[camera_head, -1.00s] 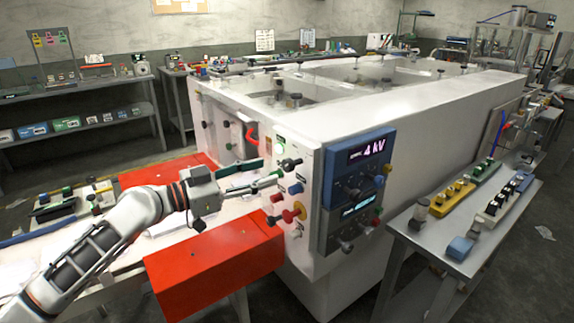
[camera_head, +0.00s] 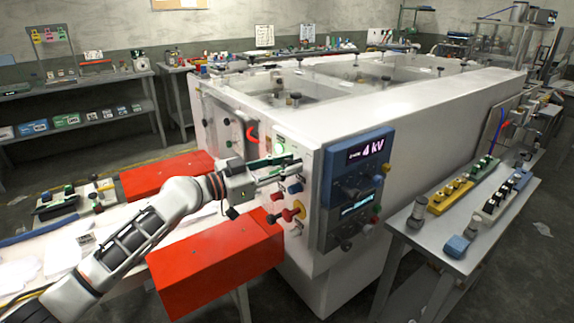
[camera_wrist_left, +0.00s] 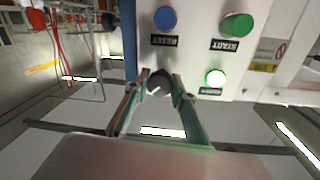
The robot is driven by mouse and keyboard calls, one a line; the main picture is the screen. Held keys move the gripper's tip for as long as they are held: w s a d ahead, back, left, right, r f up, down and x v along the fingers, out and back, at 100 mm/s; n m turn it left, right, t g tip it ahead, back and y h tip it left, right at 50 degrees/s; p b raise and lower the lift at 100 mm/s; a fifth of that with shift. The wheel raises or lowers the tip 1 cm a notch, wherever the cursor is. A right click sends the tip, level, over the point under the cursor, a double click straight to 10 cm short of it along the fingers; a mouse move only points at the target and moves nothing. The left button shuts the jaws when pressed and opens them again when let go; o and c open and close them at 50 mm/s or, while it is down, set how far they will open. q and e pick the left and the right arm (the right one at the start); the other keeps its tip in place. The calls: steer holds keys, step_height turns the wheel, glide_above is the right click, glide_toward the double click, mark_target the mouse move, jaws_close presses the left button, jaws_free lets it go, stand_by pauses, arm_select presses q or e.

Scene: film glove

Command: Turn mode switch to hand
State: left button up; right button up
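The mode switch is a round black knob with a white pointer mark (camera_wrist_left: 158,83) on the white panel in the left wrist view. My left gripper (camera_wrist_left: 161,86) has one finger on each side of the knob; whether the pads touch it I cannot tell. In the head view my left gripper (camera_head: 288,169) reaches the panel's end face and mostly hides the knob. The knob's label is hidden. My right gripper is not in view.
Near the knob are a blue button (camera_wrist_left: 165,19), a green button (camera_wrist_left: 237,25) and a lit green lamp (camera_wrist_left: 215,77). A red emergency button on yellow (camera_head: 289,214) sits just below the gripper. A red box (camera_head: 215,265) lies beneath my arm.

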arm_select(q)
steer(key=c, duration=0.4)
